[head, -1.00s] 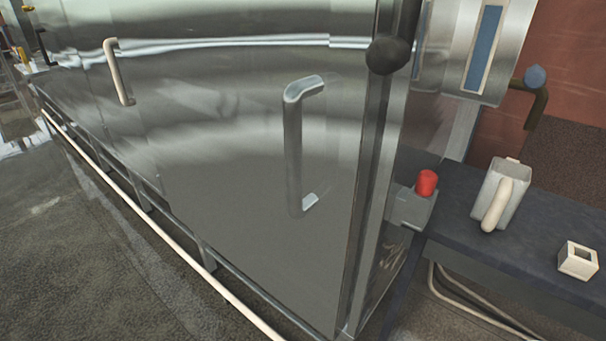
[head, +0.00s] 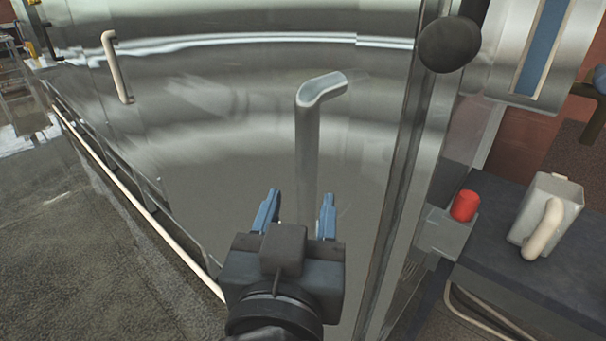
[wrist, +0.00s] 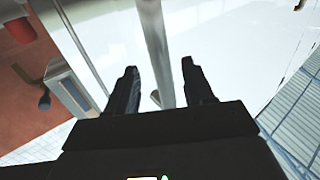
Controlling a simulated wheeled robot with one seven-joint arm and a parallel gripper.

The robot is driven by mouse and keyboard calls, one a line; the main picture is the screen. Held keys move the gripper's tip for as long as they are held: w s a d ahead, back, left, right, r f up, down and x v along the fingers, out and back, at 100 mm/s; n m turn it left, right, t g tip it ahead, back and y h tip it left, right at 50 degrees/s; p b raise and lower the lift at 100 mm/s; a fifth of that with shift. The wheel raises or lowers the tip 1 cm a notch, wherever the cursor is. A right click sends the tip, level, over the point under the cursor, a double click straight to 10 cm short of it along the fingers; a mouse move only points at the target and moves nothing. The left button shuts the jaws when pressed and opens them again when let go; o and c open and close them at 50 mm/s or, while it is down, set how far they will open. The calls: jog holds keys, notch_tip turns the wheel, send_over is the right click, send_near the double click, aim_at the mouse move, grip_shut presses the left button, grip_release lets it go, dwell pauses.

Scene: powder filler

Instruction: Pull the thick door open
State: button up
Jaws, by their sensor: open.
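The thick door (head: 240,130) is a large brushed-metal panel that stands closed against its frame as far as I can see. Its grey vertical bar handle (head: 308,140) is near the right edge; its lower end is hidden behind my gripper in the head view. My gripper (head: 296,210) is open and empty, with one blue finger on each side of the handle's line in the head view. In the wrist view the handle (wrist: 156,50) runs down between the two dark fingertips of my gripper (wrist: 160,75). I cannot see contact with either finger.
A dark round knob (head: 450,45) sticks out right of the door. Another pale handle (head: 115,65) is at left. Floor is clear at left.

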aim_at(305, 187)
jog(key=w, duration=0.2)
jog(key=w+p, duration=0.1)
jog(key=w, duration=0.3)
jog(key=shift+w+d, duration=0.2)
jog(key=shift+d, duration=0.05)
jog(key=shift+c, duration=0.5)
grip_shut()
